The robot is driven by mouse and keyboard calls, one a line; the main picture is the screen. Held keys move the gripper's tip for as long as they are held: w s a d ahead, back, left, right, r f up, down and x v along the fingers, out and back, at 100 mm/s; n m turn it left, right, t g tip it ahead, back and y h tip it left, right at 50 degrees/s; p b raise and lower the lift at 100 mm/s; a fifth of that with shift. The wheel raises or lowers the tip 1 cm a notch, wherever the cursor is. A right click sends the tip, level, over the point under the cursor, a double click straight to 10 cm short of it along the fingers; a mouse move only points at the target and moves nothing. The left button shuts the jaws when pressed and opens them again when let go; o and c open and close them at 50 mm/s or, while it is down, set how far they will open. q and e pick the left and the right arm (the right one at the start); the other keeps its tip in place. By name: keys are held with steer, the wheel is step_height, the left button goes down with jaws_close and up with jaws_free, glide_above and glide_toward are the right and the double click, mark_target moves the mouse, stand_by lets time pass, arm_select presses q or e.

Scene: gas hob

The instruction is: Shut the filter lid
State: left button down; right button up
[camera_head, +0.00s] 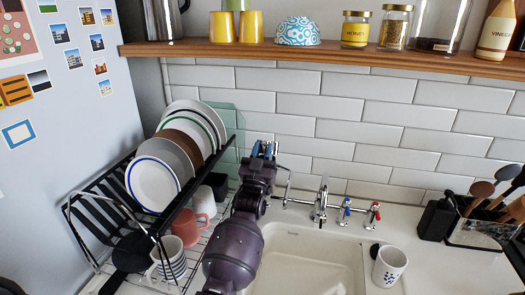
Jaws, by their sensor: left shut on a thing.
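My left arm comes up from the bottom middle. Its gripper (264,150) is at the tiled wall behind the sink, beside a slim chrome tap (287,188). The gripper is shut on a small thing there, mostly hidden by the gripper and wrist. I cannot make out a filter lid clearly, nor tell whether it is open or shut. My right gripper is not in view.
A black dish rack (152,236) with plates and cups stands close on the left. A chrome mixer tap (320,203) and the white sink (310,262) are on the right, with a mug (388,268) beside. A wooden shelf (330,55) runs above.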

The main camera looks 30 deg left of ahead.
arm_select(q)
steer(key=shift+w+f, duration=0.1)
steer(key=shift+f, duration=0.9)
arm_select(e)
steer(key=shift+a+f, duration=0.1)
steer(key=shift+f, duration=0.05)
arm_select(q)
steer(key=c, duration=1)
jaws_free()
steer(key=shift+g, duration=0.3)
steer(key=o, duration=0.4)
steer(key=shift+w, duration=0.2)
steer(key=shift+a, duration=0.1)
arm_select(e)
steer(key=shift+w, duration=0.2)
